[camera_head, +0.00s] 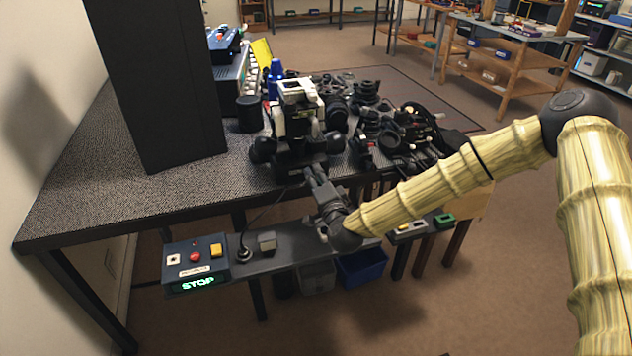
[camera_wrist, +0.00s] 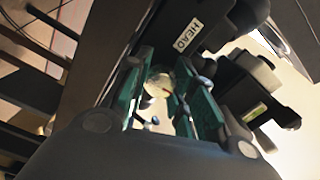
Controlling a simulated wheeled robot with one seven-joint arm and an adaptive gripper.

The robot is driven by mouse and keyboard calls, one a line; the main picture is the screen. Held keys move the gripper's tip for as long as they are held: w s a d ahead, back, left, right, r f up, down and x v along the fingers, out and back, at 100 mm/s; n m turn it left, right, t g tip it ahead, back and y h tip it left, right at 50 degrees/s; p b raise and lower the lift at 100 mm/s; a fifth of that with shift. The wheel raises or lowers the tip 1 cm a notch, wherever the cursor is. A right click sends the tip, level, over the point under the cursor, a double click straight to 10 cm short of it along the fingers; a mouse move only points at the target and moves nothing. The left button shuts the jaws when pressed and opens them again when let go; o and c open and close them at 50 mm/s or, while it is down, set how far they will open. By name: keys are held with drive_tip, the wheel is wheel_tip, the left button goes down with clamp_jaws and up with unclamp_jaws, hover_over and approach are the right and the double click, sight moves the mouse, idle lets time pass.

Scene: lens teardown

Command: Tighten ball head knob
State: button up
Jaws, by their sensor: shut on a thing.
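The ball head (camera_head: 290,166) is a black block under a white-and-black camera body (camera_head: 299,97) at the table's front edge. In the wrist view, its black body carries a white label reading HEAD (camera_wrist: 187,34). My gripper (camera_head: 312,174) reaches it from the front. In the wrist view, my gripper (camera_wrist: 170,88) has green-padded fingers on both sides of a small round pale knob (camera_wrist: 158,82), and it is shut on that knob. The knob's far side is hidden. In the head view the fingers cover the knob.
Black lens parts (camera_head: 385,125) crowd the table to the right. A tall dark panel (camera_head: 155,85) stands at left. A blue bottle (camera_head: 275,80) is behind. Below the front edge is a shelf with a control box (camera_head: 195,260) showing STOP. Bare table (camera_head: 90,190) lies at left.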

drive_tip(key=shift+m, duration=0.5)
drive_tip(key=o, duration=1.1)
drive_tip(key=shift+c, duration=0.2)
drive_tip(key=v, duration=1.2)
drive_tip(key=shift+f, duration=0.1)
